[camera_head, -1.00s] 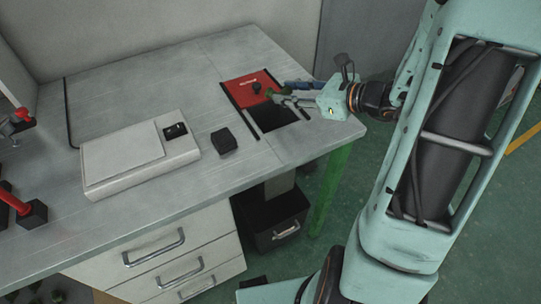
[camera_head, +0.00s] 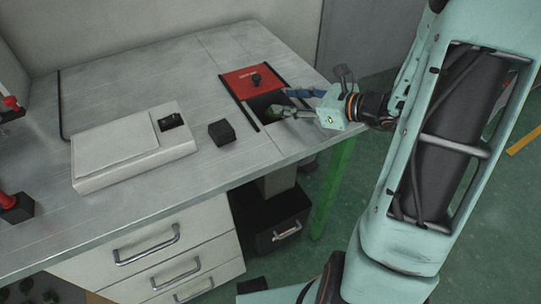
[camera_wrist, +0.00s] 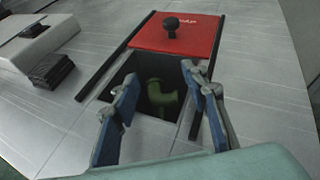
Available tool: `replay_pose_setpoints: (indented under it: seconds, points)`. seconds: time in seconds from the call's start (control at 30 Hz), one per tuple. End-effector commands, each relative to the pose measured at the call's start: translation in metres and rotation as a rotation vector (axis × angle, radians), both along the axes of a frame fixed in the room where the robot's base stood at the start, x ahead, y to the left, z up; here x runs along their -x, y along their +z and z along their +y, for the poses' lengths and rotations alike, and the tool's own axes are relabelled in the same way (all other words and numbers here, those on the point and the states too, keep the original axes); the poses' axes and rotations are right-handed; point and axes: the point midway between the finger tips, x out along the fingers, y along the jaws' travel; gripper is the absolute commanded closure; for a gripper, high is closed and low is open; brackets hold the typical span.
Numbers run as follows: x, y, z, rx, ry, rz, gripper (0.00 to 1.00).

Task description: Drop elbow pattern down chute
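The elbow pattern (camera_wrist: 160,97) is a green bent piece inside the dark chute opening (camera_wrist: 150,118) in the wrist view. It lies between and beyond my fingers, with no finger clearly touching it. How deep it is cannot be told. My gripper (camera_wrist: 160,76) is over the opening with its blue-grey fingers spread wide apart. In the head view my gripper (camera_head: 284,104) reaches in from the right over the chute. The elbow is barely visible there in the dark opening.
A red sliding lid (camera_head: 253,82) with a black knob sits pushed back behind the opening, between black rails. A small black block (camera_head: 221,133) and a pale flat box (camera_head: 128,150) are on the table to the left. A black bin (camera_head: 277,222) stands below the table.

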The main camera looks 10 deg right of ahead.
Motion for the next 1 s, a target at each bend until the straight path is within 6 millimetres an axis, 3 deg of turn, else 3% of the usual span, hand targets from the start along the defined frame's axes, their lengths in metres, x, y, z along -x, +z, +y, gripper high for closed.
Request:
replay_pose_setpoints:
  seconds: [0.1,0.47,1.0]
  points:
    - [0.000,0.000,0.000,0.000,0.000,0.000,0.47]
    - [0.005,0.003,-0.006,0.001,-0.004,-0.001,0.47]
    - [0.073,0.041,-0.068,0.001,-0.003,-0.001,0.47]
